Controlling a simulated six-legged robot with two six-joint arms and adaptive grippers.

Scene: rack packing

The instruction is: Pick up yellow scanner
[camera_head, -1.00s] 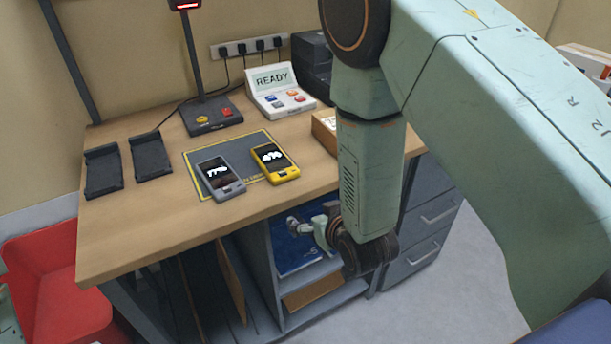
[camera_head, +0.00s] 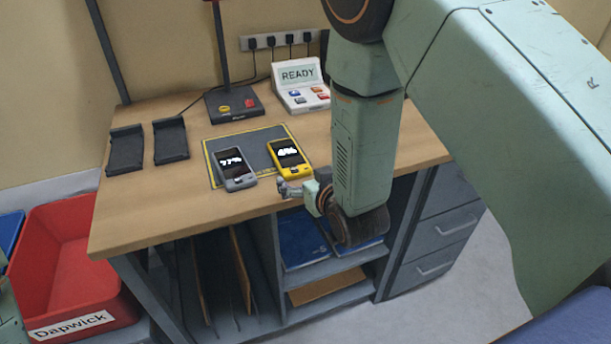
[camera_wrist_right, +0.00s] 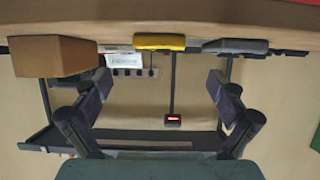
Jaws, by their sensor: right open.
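The yellow scanner (camera_head: 289,158) lies on the front part of the dark mat on the table, its screen facing up. It also shows in the upside-down right wrist view (camera_wrist_right: 160,41), at top centre. My right gripper (camera_head: 289,189) is at the table's front edge, just in front of the yellow scanner and apart from it. In the wrist view its fingers (camera_wrist_right: 160,84) are spread wide with nothing between them. My left gripper is not in view.
A grey scanner (camera_head: 236,168) lies left of the yellow one. Two black cradles (camera_head: 126,150) stand at the table's left. A READY console (camera_head: 300,88) and a lamp-like stand (camera_head: 234,104) are behind. A brown box (camera_wrist_right: 55,55) shows in the wrist view. A red bin (camera_head: 65,265) is at lower left.

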